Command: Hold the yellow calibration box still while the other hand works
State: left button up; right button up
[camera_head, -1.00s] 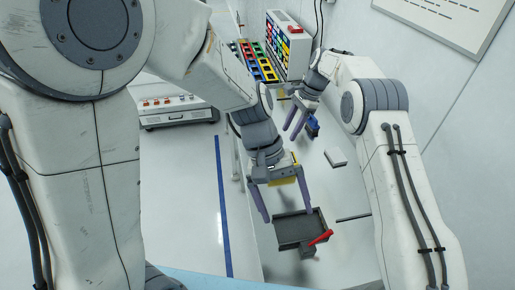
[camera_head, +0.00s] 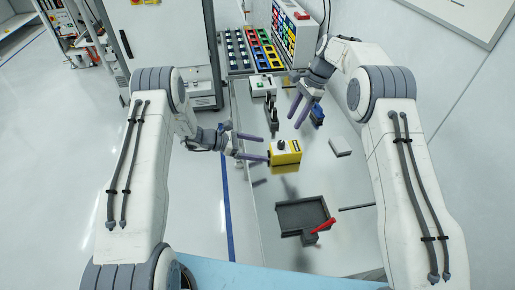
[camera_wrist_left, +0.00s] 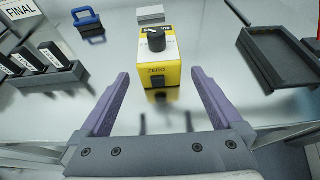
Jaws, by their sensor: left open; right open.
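The yellow calibration box (camera_head: 285,158) stands upright on the table, with a black knob on its light top. In the left wrist view the box (camera_wrist_left: 158,72) is straight ahead, beyond and between the fingertips, with the word ZERO on its front. My left gripper (camera_head: 265,148) is open and empty, its fingers pointing at the left side of the box in the head view. The fingers do not appear to hold it. My right gripper (camera_head: 297,116) is open above the table, farther back, beside a blue padlock-shaped item (camera_head: 317,117).
A dark tray (camera_head: 302,214) with a red-handled item (camera_head: 323,226) lies in front of the box. A grey block (camera_head: 340,146) is at right. A dark rack (camera_wrist_left: 45,80) holds several upright pieces. Coloured bins (camera_head: 262,50) stand at the back.

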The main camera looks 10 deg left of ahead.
aim_at(283, 152)
pick_arm(q)
jog(key=x, duration=1)
jog(key=shift+f, duration=0.15)
